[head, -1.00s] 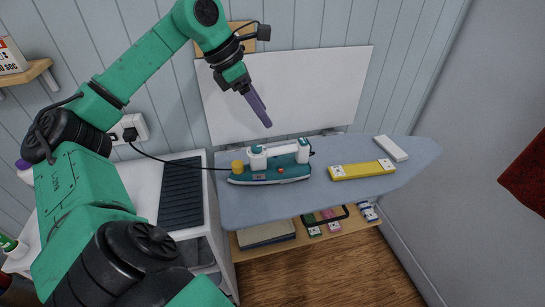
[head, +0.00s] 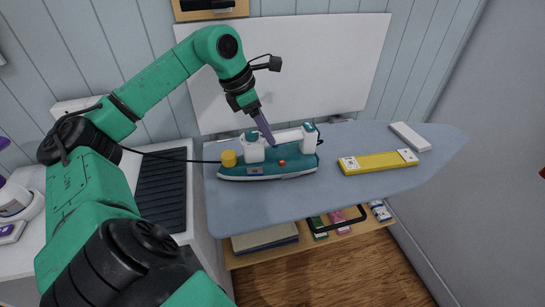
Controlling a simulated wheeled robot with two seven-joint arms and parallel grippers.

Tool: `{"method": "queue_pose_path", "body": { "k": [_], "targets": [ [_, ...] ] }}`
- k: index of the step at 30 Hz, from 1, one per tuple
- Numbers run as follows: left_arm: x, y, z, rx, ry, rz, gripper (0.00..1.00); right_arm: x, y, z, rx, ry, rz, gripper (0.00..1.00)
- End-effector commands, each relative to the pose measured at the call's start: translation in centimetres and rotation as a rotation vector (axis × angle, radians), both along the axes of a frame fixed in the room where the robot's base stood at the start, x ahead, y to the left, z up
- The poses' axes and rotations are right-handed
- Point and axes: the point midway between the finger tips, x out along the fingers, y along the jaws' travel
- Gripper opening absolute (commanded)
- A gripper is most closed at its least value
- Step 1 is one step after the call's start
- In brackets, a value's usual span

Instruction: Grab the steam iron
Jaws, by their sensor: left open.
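My right gripper is out of view.
A yellow bar (head: 378,163) and a white block (head: 410,137) lie on the board to the right of the iron. A white panel (head: 340,70) stands behind the board. A wooden shelf (head: 370,225) below holds boxes.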

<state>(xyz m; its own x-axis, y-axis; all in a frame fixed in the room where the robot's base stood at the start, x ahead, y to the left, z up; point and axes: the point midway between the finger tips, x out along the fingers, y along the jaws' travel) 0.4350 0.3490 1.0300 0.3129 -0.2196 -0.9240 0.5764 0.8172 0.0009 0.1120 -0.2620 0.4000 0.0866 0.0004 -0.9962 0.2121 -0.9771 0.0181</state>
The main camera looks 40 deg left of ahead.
Motion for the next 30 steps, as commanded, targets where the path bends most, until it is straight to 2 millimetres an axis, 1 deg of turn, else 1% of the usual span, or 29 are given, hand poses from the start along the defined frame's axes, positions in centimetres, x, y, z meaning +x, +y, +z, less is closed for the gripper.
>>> {"method": "queue_pose_path", "body": {
  "k": [6, 8, 10, 14, 15, 17, 18, 20, 21, 30],
  "targets": [
    [1.2, -0.9, -3.5, -0.005, 0.004, -0.003, 0.7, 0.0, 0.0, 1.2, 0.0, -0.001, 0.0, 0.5],
    [1.5, -1.0, -4.2, -0.003, 0.002, -0.002, 0.7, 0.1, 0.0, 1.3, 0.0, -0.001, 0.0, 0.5],
    [1.6, -1.1, -4.7, -0.002, 0.002, -0.001, 0.7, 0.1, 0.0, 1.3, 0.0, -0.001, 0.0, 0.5],
    [1.6, -1.0, -4.7, -0.001, 0.002, -0.001, 0.7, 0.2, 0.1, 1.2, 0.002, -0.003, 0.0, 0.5],
    [1.6, -1.0, -4.7, -0.001, 0.002, -0.001, 0.66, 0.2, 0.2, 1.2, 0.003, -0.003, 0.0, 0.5],
    [1.6, -1.0, -4.7, -0.001, 0.002, -0.001, 0.43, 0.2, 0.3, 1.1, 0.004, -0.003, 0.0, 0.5],
    [1.6, -1.0, -4.7, -0.001, 0.002, -0.001, 0.28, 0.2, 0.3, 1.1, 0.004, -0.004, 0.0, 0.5],
    [1.6, -1.0, -4.7, -0.001, 0.002, -0.001, 0.05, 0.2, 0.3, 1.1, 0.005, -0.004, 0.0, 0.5],
    [1.6, -1.0, -4.7, -0.002, 0.001, -0.001, 0.0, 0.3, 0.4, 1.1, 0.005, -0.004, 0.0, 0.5],
    [1.6, -1.0, -4.7, -0.002, 0.001, -0.001, 0.0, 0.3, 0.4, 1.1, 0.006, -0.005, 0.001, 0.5]
  ]
}}
